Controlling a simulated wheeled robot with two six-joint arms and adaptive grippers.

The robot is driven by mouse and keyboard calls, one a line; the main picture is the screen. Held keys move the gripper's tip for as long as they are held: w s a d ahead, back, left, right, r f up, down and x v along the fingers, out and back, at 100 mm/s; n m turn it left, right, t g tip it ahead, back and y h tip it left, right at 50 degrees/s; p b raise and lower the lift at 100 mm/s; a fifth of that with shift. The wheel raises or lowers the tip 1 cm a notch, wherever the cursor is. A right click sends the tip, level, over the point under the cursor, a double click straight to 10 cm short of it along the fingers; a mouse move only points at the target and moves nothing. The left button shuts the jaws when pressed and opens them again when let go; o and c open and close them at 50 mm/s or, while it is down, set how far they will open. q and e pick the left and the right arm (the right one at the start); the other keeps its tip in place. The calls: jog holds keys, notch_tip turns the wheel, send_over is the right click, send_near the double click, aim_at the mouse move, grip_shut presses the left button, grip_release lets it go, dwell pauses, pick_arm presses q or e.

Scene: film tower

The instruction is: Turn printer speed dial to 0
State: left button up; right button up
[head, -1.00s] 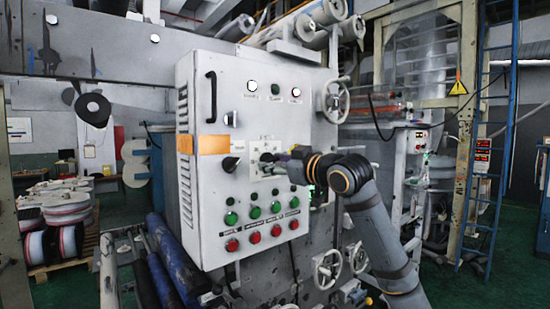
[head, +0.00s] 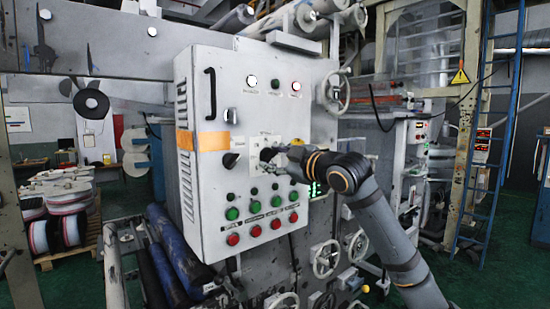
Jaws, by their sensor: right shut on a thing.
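A grey control cabinet (head: 215,195) stands in front of me. A black dial (head: 266,154) sits on a small white plate (head: 254,142) on its face. My right gripper (head: 273,160) reaches in from the right and is shut on this dial, hiding part of it. The dial's scale and pointer are too small to read. My left gripper is not in view.
Another black knob (head: 231,160) sits just left of the white plate. Green buttons (head: 254,207) and red buttons (head: 255,231) are below my gripper. A black handle (head: 210,94) juts from the upper left. Handwheels (head: 326,258) stand to the lower right.

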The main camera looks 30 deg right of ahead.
aim_at(266, 119)
jog(key=shift+f, duration=0.25)
jog(key=o, duration=1.1)
jog(key=shift+r, duration=0.1)
jog(key=shift+o, duration=0.2)
jog(key=shift+r, duration=0.15)
jog(key=shift+r, duration=0.35)
notch_tip(266, 119, up, 8)
jog(key=shift+r, duration=0.25)
jog(key=shift+d+r, duration=0.15)
jog(key=shift+r, duration=0.15)
